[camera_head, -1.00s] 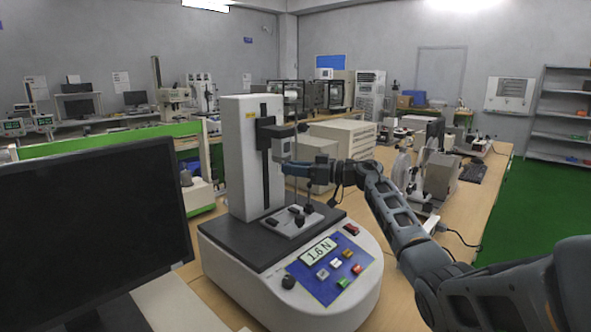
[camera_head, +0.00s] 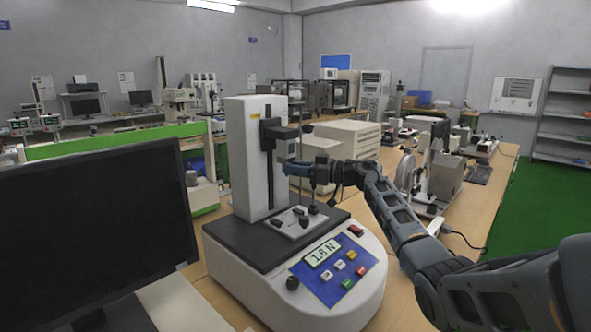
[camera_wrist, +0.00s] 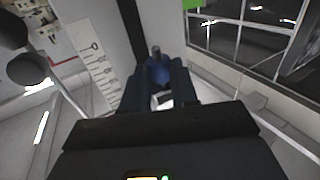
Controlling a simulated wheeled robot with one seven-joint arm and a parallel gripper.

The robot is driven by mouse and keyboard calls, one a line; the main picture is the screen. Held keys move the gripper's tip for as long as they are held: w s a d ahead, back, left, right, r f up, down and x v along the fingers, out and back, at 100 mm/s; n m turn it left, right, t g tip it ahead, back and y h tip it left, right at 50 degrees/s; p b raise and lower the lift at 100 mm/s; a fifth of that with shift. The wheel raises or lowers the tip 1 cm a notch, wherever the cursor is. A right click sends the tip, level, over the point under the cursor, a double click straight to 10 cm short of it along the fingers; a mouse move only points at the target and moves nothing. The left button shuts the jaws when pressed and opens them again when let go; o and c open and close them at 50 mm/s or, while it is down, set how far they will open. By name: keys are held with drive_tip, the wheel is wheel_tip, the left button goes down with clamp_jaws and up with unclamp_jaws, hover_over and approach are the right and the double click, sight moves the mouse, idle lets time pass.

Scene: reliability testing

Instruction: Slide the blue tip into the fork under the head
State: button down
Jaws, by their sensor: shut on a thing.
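The force tester (camera_head: 240,160) stands on the bench, with a pale column and a display reading 1.6 N. Its dark head (camera_head: 279,133) sits high on the column's front. My gripper (camera_head: 290,168) is just below the head, reaching in from the right. In the wrist view, my gripper (camera_wrist: 160,88) is shut on the blue tip (camera_wrist: 158,72), which shows between the dark fingers with a small grey end sticking out beyond them. The fork under the head cannot be made out, so I cannot tell whether the tip touches it.
A large dark monitor (camera_head: 95,235) stands at the front left. White cabinets (camera_head: 345,140) and other instruments stand behind and to the right of the tester.

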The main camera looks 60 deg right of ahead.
drive_tip(key=c, duration=0.8)
unclamp_jaws()
drive_tip(key=s, duration=0.2)
drive_tip(key=s+d, duration=0.1)
drive_tip(key=s, duration=0.2)
drive_tip(key=s+b, duration=0.1)
drive_tip(key=s, duration=0.1)
drive_tip(key=shift+s+d, duration=0.25)
drive_tip(key=shift+s, duration=0.1)
